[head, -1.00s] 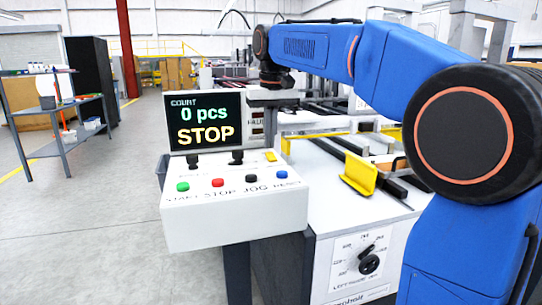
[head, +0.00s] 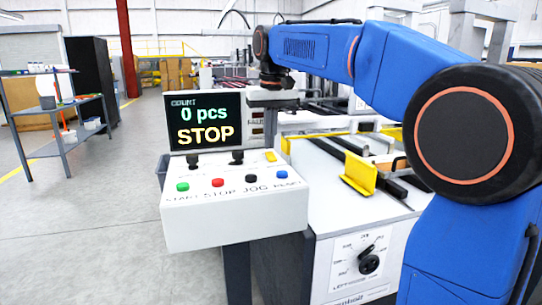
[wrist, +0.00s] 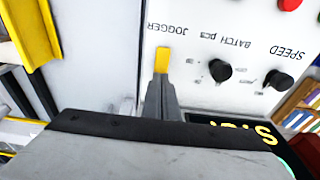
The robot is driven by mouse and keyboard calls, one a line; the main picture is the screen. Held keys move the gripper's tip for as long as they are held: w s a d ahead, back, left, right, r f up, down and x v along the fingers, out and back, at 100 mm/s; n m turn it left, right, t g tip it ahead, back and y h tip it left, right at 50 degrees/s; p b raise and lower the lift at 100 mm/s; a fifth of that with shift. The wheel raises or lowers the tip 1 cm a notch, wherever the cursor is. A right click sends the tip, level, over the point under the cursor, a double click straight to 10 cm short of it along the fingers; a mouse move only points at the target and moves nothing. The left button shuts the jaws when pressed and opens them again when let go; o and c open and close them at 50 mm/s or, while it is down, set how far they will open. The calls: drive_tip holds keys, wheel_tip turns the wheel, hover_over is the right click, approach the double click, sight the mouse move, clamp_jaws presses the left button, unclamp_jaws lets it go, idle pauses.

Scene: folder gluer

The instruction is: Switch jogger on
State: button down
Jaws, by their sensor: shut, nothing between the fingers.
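The jogger switch is a small yellow lever (head: 271,156) at the upper right of the white control panel (head: 200,232). In the wrist view the yellow lever (wrist: 161,60) stands below the upside-down JOGGER label (wrist: 170,27). My gripper (wrist: 161,82) is shut, with its grey fingertips right at the lower end of the lever in that picture. I cannot tell whether they touch it.
The display (head: 205,121) reads 0 pcs and STOP. Black BATCH (wrist: 220,70) and SPEED (wrist: 277,80) knobs sit beside the lever. Green (head: 183,187), red (head: 218,183), black (head: 251,178) and blue (head: 281,174) buttons line the panel front. A yellow bracket (head: 358,175) stands to the right.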

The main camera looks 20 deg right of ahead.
sight(270, 153)
drive_tip(key=shift+f, duration=0.7)
idle(0.6)
drive_tip(key=shift+r, duration=0.1)
wheel_tip(270, 153, up, 7)
idle(0.9)
